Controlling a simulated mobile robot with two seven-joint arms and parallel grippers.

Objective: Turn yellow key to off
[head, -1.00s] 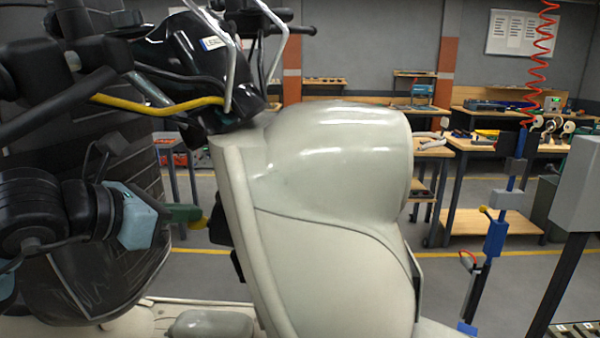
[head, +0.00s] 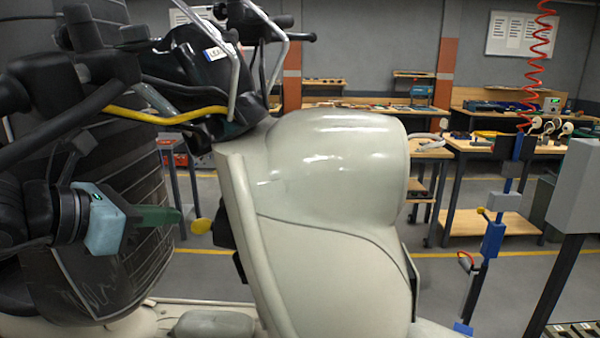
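The yellow key (head: 201,225) is small and round. It sticks out to the left from a dark lock at the left side of the pale scooter front (head: 330,190). Its flat face shows to me. My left gripper (head: 175,216), with green fingers, points right toward the key. Its tips are a short gap left of the key and appear not to touch it. The fingers overlap from this side, so I cannot tell if they are open or shut. The lock face is hidden. My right gripper is not in view.
The scooter's handlebar, dark cables and a yellow cable (head: 165,117) lie above my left gripper. The dark seat part (head: 105,275) is below and behind it. Workbenches (head: 490,146) and a blue stand (head: 490,240) are farther right. Little free room lies around the key.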

